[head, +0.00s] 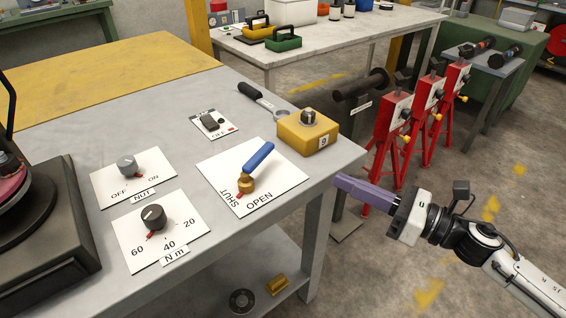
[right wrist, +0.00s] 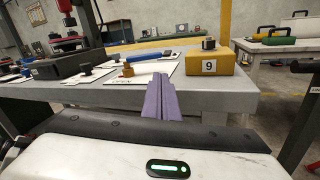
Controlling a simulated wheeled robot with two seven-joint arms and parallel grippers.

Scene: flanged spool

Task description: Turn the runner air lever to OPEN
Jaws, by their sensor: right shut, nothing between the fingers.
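The runner air lever (head: 259,157) has a blue handle on a brass body (head: 246,184), on a white plate (head: 287,178) marked SHUT and OPEN. The handle slants up and to the right, and a small red pointer at its base lies by SHUT. The blue handle also shows in the right wrist view (right wrist: 150,56), beyond my fingers. My right gripper (head: 338,182), with purple fingers, is shut and empty. It is off the table's right edge, to the right of the lever and apart from it. My left gripper is not in view.
A yellow block (head: 300,138) marked 9 stands behind the plate near the table's right edge. NUT (head: 127,164) and N m (head: 153,216) knobs sit to the left, and a small switch (head: 210,122) behind. Red stands (head: 392,125) stand on the floor at right.

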